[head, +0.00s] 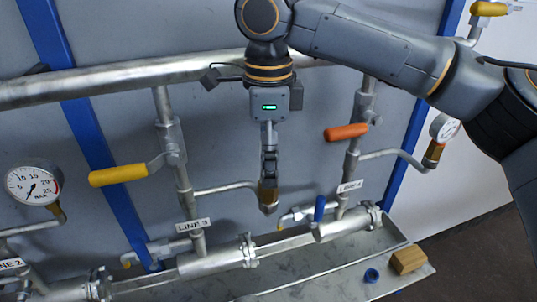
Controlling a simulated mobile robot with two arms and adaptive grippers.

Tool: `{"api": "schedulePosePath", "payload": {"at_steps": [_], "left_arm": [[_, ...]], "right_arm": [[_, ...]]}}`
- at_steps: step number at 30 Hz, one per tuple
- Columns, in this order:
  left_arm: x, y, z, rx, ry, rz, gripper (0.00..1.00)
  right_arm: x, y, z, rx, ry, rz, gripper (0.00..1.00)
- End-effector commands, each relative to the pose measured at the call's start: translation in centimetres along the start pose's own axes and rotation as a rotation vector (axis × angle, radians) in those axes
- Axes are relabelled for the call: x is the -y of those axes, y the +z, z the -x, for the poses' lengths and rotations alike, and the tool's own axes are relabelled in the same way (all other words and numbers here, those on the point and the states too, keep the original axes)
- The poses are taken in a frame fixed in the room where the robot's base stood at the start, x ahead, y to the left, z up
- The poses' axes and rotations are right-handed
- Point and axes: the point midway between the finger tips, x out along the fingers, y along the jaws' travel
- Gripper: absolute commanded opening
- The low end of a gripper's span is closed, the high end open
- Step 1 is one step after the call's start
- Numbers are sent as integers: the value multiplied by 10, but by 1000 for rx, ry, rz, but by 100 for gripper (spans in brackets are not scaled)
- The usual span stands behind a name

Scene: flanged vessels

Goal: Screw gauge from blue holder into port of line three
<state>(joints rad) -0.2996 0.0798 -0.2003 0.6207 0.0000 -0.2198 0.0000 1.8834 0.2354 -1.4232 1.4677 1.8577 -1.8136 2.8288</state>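The line three label (194,226) is on a pipe with a yellow-handled valve (118,175). A side pipe (225,188) runs right from it to a brass port fitting (267,193). My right gripper (268,178) points down right at this fitting. I see it edge-on, so its finger opening is unclear. No gauge dial shows at the gripper; a gauge there would be edge-on or hidden. The blue holder (371,275) is a small ring on the tray at lower right and looks empty. My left gripper is not in view.
Mounted gauges stand at left (33,185) and right (444,127). An orange-handled valve (346,132) and a blue handle (319,208) are right of the gripper. A wooden block (408,260) lies beside the holder on the metal tray (330,280).

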Motion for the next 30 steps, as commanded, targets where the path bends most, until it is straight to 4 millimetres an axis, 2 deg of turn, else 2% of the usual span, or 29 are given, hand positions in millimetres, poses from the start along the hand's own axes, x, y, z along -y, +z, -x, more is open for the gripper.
{"api": "schedulePosePath", "payload": {"at_steps": [4, 7, 15, 19, 24, 30], "left_arm": [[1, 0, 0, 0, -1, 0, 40], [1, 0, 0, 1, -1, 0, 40], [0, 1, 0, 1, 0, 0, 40], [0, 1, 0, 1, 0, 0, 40], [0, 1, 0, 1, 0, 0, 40], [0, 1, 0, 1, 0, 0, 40]], "right_arm": [[0, 0, 7, 0, 0, 1, 91], [0, 0, 21, 2, -1, 1, 91], [0, 1, 80, 2, -2, -1, 91], [0, 0, 103, 0, -2, -2, 91], [1, 0, 117, -1, -1, -1, 91], [0, 0, 121, 1, 0, -1, 91]]}}
